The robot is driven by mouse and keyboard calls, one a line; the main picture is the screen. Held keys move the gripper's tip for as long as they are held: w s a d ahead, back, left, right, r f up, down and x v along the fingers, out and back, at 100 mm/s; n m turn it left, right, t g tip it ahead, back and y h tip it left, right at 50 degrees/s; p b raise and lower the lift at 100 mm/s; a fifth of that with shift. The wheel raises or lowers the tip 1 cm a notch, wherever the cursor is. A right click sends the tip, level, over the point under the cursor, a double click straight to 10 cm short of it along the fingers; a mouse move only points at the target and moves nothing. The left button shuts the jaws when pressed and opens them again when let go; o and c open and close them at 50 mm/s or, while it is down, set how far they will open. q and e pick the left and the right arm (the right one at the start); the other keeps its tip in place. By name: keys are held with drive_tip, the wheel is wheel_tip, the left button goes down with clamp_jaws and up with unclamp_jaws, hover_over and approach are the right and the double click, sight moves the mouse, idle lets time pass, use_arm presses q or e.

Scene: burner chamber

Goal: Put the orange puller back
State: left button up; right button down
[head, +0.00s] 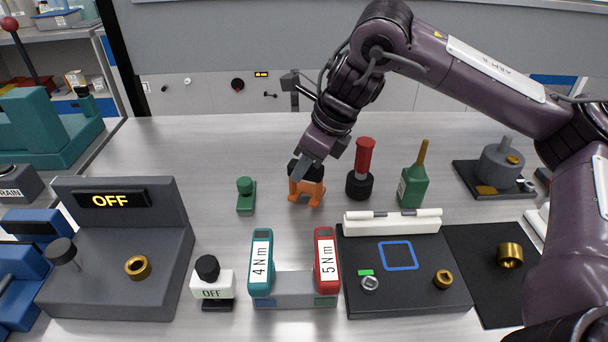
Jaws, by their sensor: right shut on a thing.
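The orange puller (307,188) has a black top and short orange legs. It is upright at the middle of the metal bench, between a small green block and a red-handled tool. My right gripper (304,172) reaches down from above and is shut on the puller's black top. The fingers partly hide that top. I cannot tell whether the legs touch the bench or hang just above it. My left gripper is not in view.
Close right of the puller stand the red-handled tool (364,160) and a green bottle (413,186). The green block (246,196) stands to its left. The bench behind is mostly clear.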

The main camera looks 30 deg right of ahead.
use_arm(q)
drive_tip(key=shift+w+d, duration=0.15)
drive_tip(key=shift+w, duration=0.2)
use_arm(e)
drive_tip(key=shift+f, duration=0.75)
drive_tip(key=shift+f, duration=0.1)
drive_tip(key=c, duration=1.2)
unclamp_jaws()
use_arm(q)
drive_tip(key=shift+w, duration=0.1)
use_arm(e)
drive_tip(key=shift+o, duration=0.2)
